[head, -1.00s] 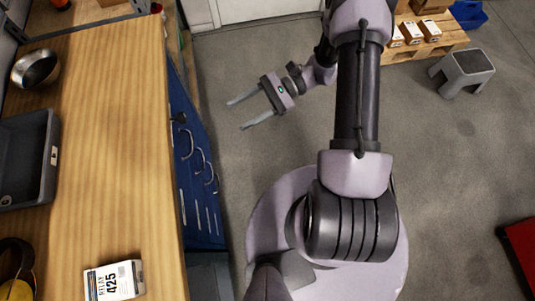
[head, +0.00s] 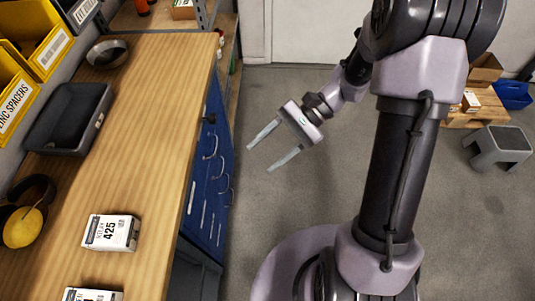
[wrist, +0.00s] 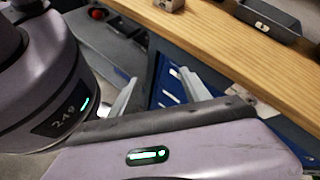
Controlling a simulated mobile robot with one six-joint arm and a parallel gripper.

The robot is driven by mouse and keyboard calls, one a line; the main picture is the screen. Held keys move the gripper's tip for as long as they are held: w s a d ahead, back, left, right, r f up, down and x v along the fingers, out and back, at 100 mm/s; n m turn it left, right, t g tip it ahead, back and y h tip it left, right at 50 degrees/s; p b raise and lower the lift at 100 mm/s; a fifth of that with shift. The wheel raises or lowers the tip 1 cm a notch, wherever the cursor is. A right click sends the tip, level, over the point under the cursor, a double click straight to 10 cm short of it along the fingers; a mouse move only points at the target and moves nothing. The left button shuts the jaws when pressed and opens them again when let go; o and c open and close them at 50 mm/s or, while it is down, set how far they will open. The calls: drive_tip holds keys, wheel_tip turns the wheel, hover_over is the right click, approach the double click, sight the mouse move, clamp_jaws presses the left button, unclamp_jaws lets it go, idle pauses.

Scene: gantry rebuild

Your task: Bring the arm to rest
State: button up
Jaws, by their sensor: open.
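My gripper (head: 270,153) is open and empty in the head view. It hangs over the floor to the right of the workbench, with its fingers pointing left and down toward the blue cabinet front. In the wrist view the two fingers of my gripper (wrist: 160,90) stand apart with nothing between them. The wooden bench top (wrist: 235,45) and the blue drawers lie beyond them. My arm is bent, with its forearm reaching back to the left.
The workbench (head: 150,120) on the left carries a grey tray (head: 68,118), a metal bowl (head: 107,53), boxes marked 425 (head: 111,232) and ear defenders (head: 25,215). Blue drawers (head: 208,180) are below. A grey step stool (head: 498,148) and pallet stand right. Floor between is clear.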

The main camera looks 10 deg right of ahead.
drive_tip(key=shift+r, duration=0.1)
drive_tip(key=s+d+r+n+t+h, duration=0.1)
drive_tip(key=s+r+n+t+h, duration=0.1)
drive_tip(key=s+r+t+h, duration=0.2)
drive_tip(key=s+d+r+n+t+h, duration=0.2)
drive_tip(key=s+r+t+h, duration=0.3)
drive_tip(key=r, duration=0.6)
drive_tip(key=shift+s+r+n, duration=0.15)
drive_tip(key=shift+r+n, duration=0.15)
drive_tip(key=shift+n, duration=0.3)
